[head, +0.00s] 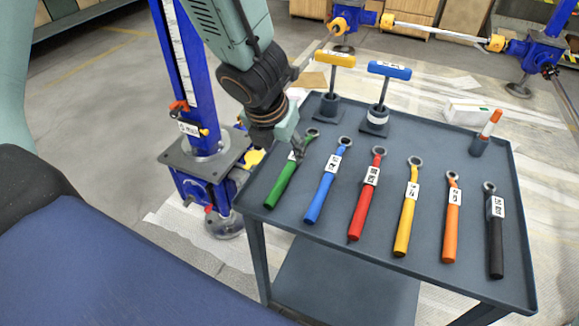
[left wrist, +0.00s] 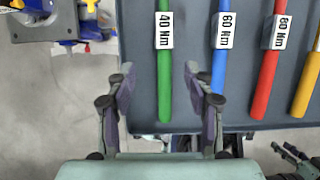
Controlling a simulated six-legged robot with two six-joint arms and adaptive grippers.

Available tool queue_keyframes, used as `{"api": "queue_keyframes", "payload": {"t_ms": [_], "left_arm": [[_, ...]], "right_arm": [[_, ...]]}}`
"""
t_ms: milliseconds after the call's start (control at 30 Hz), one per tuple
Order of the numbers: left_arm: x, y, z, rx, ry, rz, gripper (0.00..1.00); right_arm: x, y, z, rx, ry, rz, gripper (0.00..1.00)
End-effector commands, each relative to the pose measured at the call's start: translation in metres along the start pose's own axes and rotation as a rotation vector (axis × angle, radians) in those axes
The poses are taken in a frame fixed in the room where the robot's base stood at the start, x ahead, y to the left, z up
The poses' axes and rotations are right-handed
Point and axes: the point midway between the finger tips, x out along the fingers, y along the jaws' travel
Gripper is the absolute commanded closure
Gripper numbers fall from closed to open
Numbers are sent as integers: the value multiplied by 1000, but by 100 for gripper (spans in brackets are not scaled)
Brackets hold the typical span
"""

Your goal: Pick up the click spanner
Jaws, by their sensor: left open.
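Several ring-ended spanners lie in a row on the grey cart top (head: 330,225): green (head: 281,187), blue (head: 323,190), red (head: 364,204), yellow (head: 406,216), orange (head: 451,222) and black (head: 496,240). The pictures do not single out one as the click spanner. My left gripper (head: 297,148) is open and empty over the green one, near its ring end. In the left wrist view, the green spanner (left wrist: 164,85), labelled 40 Nm, runs between the spread fingers (left wrist: 157,80). The blue one (left wrist: 222,60), labelled 60 Nm, is just right of them.
Yellow (head: 335,58) and blue (head: 389,70) T-handled tools stand at the cart's back. An orange-tipped marker (head: 490,124) stands in a holder at back right, near a white box (head: 467,112). A blue screw jack (head: 184,90) stands left of the cart.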

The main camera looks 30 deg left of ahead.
Motion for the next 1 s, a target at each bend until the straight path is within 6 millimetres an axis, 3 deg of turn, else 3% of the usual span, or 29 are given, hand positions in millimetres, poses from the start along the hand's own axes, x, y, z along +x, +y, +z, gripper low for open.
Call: {"api": "queue_keyframes", "payload": {"t_ms": [267, 633, 933, 1000], "left_arm": [[17, -1, -3, 2, -1, 0, 47], [59, -3, -7, 1, 0, 0, 47], [62, -3, -4, 1, -1, 0, 47], [62, -3, -4, 2, -1, 0, 53]], "right_arm": [[14, 0, 0, 1, 0, 0, 60], [46, 0, 0, 0, 0, 0, 60], [46, 0, 0, 0, 0, 0, 60], [46, 0, 0, 0, 0, 0, 60]]}}
